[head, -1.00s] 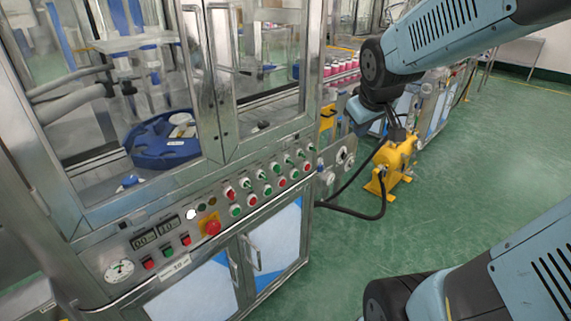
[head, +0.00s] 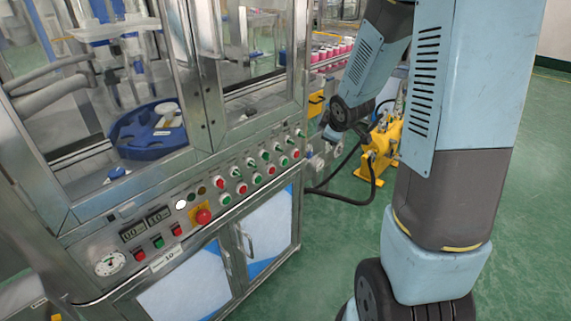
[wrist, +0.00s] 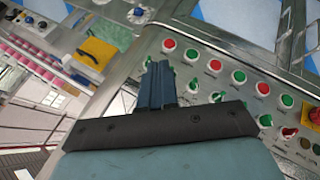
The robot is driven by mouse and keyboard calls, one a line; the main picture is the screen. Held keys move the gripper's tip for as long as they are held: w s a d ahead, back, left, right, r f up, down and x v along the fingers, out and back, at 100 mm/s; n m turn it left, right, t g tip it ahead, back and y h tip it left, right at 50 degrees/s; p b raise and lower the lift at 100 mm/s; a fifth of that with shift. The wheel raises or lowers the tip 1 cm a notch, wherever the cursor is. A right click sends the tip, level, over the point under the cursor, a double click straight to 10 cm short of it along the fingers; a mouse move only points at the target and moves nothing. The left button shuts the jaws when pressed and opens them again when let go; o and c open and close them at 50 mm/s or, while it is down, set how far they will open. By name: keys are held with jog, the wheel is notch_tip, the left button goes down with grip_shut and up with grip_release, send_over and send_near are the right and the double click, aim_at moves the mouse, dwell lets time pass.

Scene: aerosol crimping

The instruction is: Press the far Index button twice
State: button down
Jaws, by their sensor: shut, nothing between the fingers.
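The cabinet's control panel (head: 215,195) carries red and green buttons and green selector switches. At its far end in the head view are a red button (head: 296,153) and a green button (head: 284,161); a red one (wrist: 169,44) and a green one (wrist: 191,54) also show in the wrist view. The labels are too small to read, so I cannot tell which is Index. My gripper (wrist: 158,67) is shut and empty, its fingers pointing toward the panel's far end by a green switch (wrist: 149,62). Contact cannot be told.
A red emergency button (head: 203,217) on a yellow plate sits on the panel. Glass doors above show a blue rotary table (head: 140,145). A yellow pump (head: 380,150) with a black hose stands on the floor beyond. Green floor is open at right.

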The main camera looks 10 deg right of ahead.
aim_at(285, 162)
jog(key=w+a+f+n+y, duration=0.1)
jog(key=f+n+y, duration=0.1)
jog(key=f, duration=0.7)
jog(key=w+a+f+n+y, duration=0.1)
jog(key=f+n, duration=0.3)
jog(key=f, duration=0.5)
jog(key=shift+w+a+y, duration=0.4)
jog(key=shift+w+a, duration=0.05)
jog(key=shift+w, duration=0.15)
jog(key=w+a, duration=0.5)
jog(key=w, duration=0.2)
jog(key=shift+w+a, duration=0.2)
dwell(1.4)
jog(key=shift+w+a, duration=0.15)
